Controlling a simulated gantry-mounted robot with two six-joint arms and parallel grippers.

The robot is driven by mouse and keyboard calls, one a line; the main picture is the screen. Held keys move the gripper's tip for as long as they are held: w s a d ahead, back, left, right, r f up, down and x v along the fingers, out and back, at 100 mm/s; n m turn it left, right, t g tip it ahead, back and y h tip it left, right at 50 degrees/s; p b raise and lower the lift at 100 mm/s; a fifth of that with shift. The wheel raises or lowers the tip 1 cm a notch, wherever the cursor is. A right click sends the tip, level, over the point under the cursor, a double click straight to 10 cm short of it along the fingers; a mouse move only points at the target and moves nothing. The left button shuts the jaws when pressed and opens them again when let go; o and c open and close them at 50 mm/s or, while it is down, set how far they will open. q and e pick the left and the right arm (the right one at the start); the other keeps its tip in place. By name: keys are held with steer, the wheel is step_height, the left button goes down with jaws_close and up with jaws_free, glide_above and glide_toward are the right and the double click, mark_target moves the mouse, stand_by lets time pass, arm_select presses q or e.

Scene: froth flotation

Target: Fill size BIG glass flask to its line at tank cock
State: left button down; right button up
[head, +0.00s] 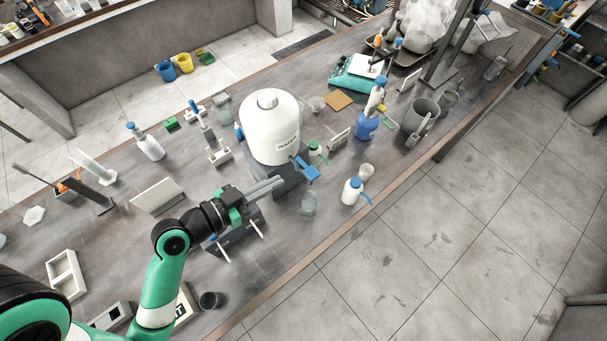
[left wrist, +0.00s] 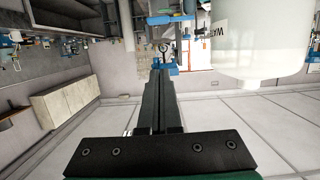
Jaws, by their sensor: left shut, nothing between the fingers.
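The white water tank (head: 270,135) stands on a dark stand mid-table and shows at upper right in the left wrist view (left wrist: 262,40). Its blue tank cock (head: 307,170) sticks out at the front; a blue part also shows beyond my fingertips in the left wrist view (left wrist: 166,69). A clear glass vessel (head: 309,204) stands just below the cock in the picture; its size mark, line and water level cannot be read. My left gripper (head: 281,181) is shut and empty, its fingertips close to the cock; contact cannot be told. My right gripper is not in view.
Another clear vessel (head: 222,106) stands behind the tank's left side. A white bottle with a blue cap (head: 351,192) and a small cup (head: 366,171) stand right of the cock. A dark rack with white pegs (head: 238,241) lies below my left gripper. The table's front edge is near.

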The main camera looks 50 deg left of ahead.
arm_select(q)
steer(key=shift+w, duration=0.1)
glide_above(307, 168)
steer(key=s+d, duration=0.2)
steer(key=s, duration=0.1)
step_height(307, 168, down, 2)
steer(key=f, duration=0.4)
steer(key=shift+w+f, duration=0.15)
steer(key=shift+w, duration=0.15)
